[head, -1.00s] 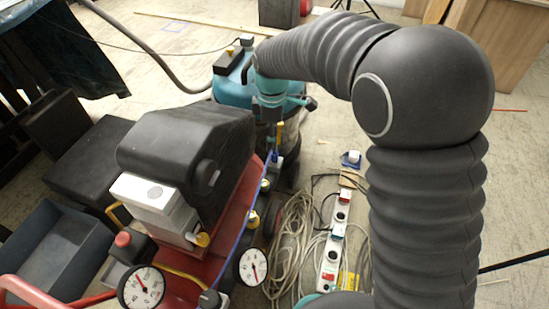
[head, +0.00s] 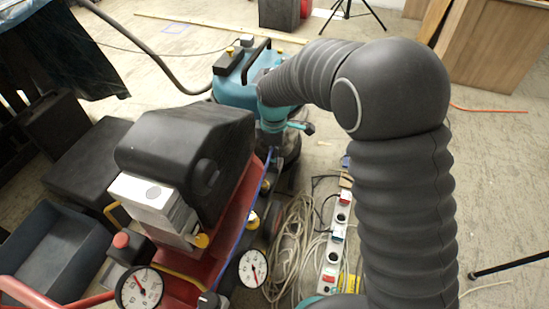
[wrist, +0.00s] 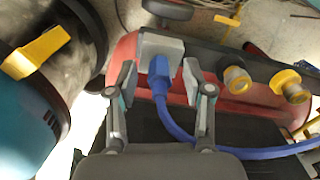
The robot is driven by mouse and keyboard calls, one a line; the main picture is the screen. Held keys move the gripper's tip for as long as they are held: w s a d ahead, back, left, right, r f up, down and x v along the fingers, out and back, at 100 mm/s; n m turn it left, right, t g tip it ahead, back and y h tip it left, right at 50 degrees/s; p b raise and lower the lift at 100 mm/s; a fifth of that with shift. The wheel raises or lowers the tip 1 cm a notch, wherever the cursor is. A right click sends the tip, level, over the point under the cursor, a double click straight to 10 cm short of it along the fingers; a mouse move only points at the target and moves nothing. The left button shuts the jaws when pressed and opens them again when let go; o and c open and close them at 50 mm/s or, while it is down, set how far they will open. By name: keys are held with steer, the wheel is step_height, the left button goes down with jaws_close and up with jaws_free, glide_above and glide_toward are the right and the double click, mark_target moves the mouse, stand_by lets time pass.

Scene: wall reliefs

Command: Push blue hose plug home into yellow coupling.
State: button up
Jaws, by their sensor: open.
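In the wrist view, the blue hose plug (wrist: 159,76) stands between the two fingers of my gripper (wrist: 160,69), against a light grey block (wrist: 160,47). The fingers are apart, one on each side of the plug, with gaps visible. A blue hose (wrist: 178,130) curves from the plug down and to the right. Two yellow couplings, one nearer (wrist: 237,77) and one farther right (wrist: 290,88), sit on the dark bar. No yellow coupling shows at the plug, and how deep the plug sits cannot be told. In the head view my arm hides the gripper's fingers.
The red machine (head: 205,268) carries gauges (head: 252,268) and a black housing (head: 185,145). A teal tank (head: 235,85) stands behind it. Coiled cable (head: 290,245) and a power strip (head: 335,240) lie on the floor. A yellow handle (wrist: 36,52) is left in the wrist view.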

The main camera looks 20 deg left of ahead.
jaws_close()
steer(key=shift+r, duration=0.2)
